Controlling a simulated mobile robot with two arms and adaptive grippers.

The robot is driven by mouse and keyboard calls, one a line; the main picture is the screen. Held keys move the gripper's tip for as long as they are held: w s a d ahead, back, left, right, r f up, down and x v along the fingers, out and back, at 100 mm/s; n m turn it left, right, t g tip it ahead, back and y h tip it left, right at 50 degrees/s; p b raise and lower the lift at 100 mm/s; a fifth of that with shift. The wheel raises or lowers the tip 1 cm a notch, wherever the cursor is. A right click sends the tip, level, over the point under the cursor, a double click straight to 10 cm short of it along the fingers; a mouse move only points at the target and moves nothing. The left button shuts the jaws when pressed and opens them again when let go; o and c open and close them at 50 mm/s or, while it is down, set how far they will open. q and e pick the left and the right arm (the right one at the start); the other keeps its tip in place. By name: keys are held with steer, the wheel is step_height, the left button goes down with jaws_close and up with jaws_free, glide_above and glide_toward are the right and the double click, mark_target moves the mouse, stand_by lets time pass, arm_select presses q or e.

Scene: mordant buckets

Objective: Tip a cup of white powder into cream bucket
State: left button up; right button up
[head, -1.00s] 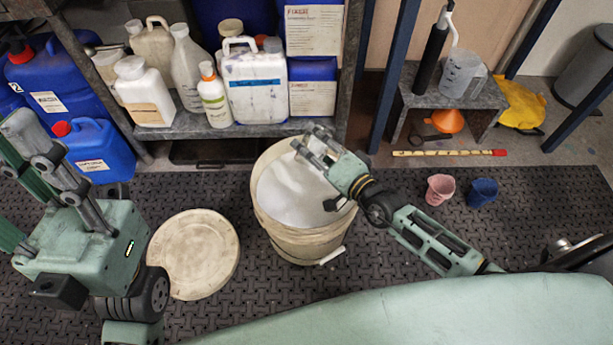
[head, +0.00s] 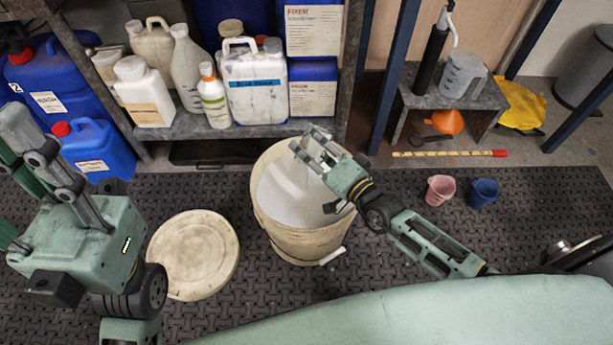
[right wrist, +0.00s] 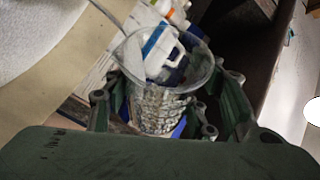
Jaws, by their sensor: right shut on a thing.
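The cream bucket (head: 303,241) stands on the dark mat in the middle of the head view, open at the top, with white showing inside (head: 283,196). My right gripper (head: 312,147) is over the bucket's far right rim. In the right wrist view it is shut on a clear, ribbed cup (right wrist: 160,106), which is hard to make out in the head view. I see through the cup to the jugs behind; no powder shows clearly in it. The bucket's rim (right wrist: 62,75) is beside it. My left gripper (head: 40,150) is at the far left, away from the bucket; its fingertips are unclear.
A round cream lid (head: 193,255) lies left of the bucket. A pink cup (head: 440,190) and a blue cup (head: 483,193) stand to the right. A shelf (head: 205,128) with several jugs is behind. A low stand (head: 455,100) holds a clear jug (head: 462,72).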

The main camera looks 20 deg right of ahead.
steer(key=shift+s+a+r+n, duration=0.1)
steer(key=shift+r+n, duration=0.2)
steer(key=shift+r, duration=0.05)
steer(key=shift+s+a+r+n+t, duration=0.1)
steer(key=shift+r+n+t, duration=0.2)
steer(key=shift+r, duration=0.05)
stand_by(1.1)
